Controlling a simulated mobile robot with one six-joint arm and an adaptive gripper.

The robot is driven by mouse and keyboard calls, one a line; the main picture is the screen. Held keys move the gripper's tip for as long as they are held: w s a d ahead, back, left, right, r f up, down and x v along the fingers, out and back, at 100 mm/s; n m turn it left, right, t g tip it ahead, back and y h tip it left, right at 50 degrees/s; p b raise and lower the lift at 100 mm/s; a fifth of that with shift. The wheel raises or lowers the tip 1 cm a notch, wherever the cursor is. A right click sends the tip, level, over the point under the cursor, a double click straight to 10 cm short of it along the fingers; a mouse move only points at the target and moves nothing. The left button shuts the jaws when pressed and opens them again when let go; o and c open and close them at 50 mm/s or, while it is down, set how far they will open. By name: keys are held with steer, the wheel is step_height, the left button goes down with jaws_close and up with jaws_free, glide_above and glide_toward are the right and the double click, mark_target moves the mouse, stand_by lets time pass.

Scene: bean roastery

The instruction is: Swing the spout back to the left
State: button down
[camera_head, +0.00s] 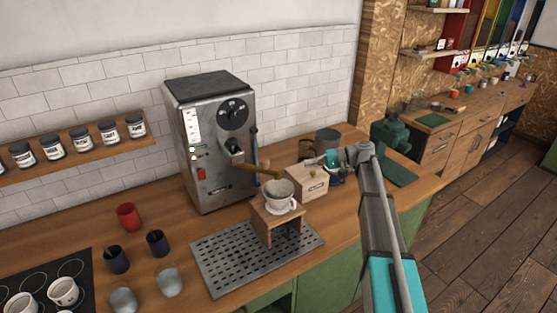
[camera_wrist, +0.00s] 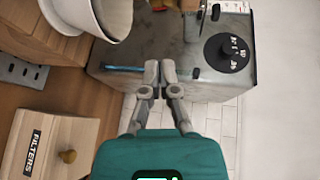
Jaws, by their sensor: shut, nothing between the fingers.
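The brass-coloured spout (camera_head: 258,170) comes out of the front of the steel machine (camera_head: 205,165) and reaches to the right. Its end is above or just behind the white dripper (camera_head: 280,193), which sits on a wooden stand (camera_head: 268,218). My gripper (camera_head: 313,162) is right of the spout, above the wooden filter box (camera_head: 307,182). In the wrist view my gripper (camera_wrist: 153,76) is shut and empty, with its fingertips apart from everything. There the spout shows only partly at the top edge (camera_wrist: 162,4), and the dripper (camera_wrist: 88,18) is at upper left.
A perforated metal tray (camera_head: 225,265) lies under the stand. Cups, including a red one (camera_head: 128,217), stand at the left. A green grinder (camera_head: 390,135) stands at the right. A lever with a blue handle (camera_wrist: 122,69) is on the machine beyond my fingertips.

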steer(key=shift+y, duration=0.9)
steer(key=w+r, duration=0.1)
steer(key=w+d+r, duration=0.1)
steer(key=w+r, duration=0.1)
steer(key=shift+s+a+f, duration=0.1)
glide_toward(256, 167)
steer(key=shift+w+a+r, duration=0.95)
steer(key=shift+a+r, duration=0.05)
steer(key=shift+a, duration=0.25)
steer(key=shift+s+a+b, duration=0.3)
steer(key=shift+s+a, duration=0.25)
steer(key=shift+s, duration=0.05)
steer(key=shift+d, duration=0.15)
